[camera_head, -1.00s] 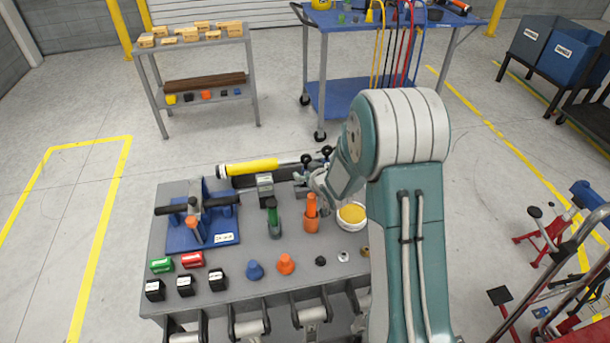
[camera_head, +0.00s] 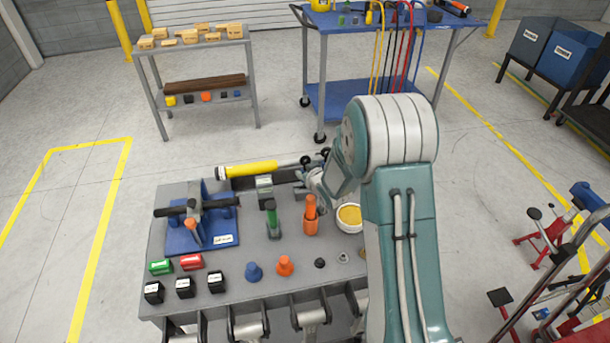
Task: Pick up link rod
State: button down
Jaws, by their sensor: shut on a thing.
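My gripper (camera_head: 314,180) is at the back right of the grey bench and is partly hidden by my own arm. It is shut on what looks like the link rod (camera_head: 325,152), whose dark rounded end shows just beyond the gripper. A second dark round part shows slightly to its left. The fingertips and the middle of the rod are too small and covered to make out, and I cannot tell if the rod is clear of the bench.
A yellow damper (camera_head: 250,169) lies left of the gripper. A green bottle (camera_head: 272,220), an orange holder (camera_head: 311,222) and a white tub of yellow stuff (camera_head: 349,217) stand in front. A blue fixture (camera_head: 212,244) stands left. A blue cart (camera_head: 345,98) is behind.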

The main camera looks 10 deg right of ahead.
jog(key=shift+r, duration=0.1)
notch_tip(320, 180, up, 18)
dwell(0.6)
dwell(0.4)
